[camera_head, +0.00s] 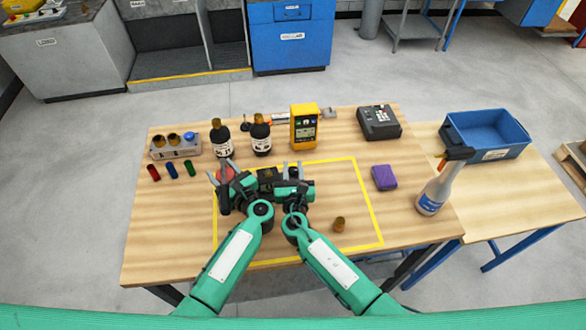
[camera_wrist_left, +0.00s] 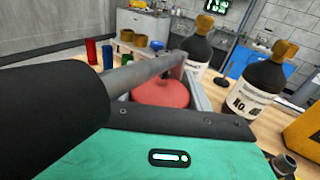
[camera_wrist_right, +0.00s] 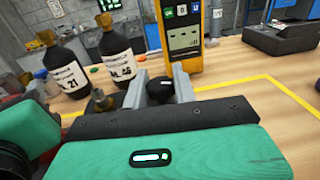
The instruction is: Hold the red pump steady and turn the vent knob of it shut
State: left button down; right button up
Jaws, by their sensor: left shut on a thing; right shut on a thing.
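The red pump (camera_head: 226,174) stands at the left inside the yellow-taped area, mostly hidden by my left gripper in the head view. It shows as a rounded red body in the left wrist view (camera_wrist_left: 162,92). My left gripper (camera_head: 224,174) is shut on it, with one finger on each side. A black round knob (camera_wrist_right: 160,90) shows between the fingers of my right gripper (camera_wrist_right: 160,88), which is shut on it. A brass fitting (camera_wrist_right: 102,98) is just left of that knob. The knob's turn position cannot be told.
Two dark bottles (camera_head: 221,140) (camera_head: 261,136) and a yellow meter (camera_head: 304,128) stand just behind the grippers. A purple block (camera_head: 384,178) and a small brass piece (camera_head: 339,224) lie to the right. The taped area's right part is mostly clear.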

aim_at(293, 168)
jog(key=shift+r, duration=0.1)
dwell(0.3)
jog(key=o, duration=1)
jog(key=shift+c, duration=0.2)
notch_tip(293, 168, up, 10)
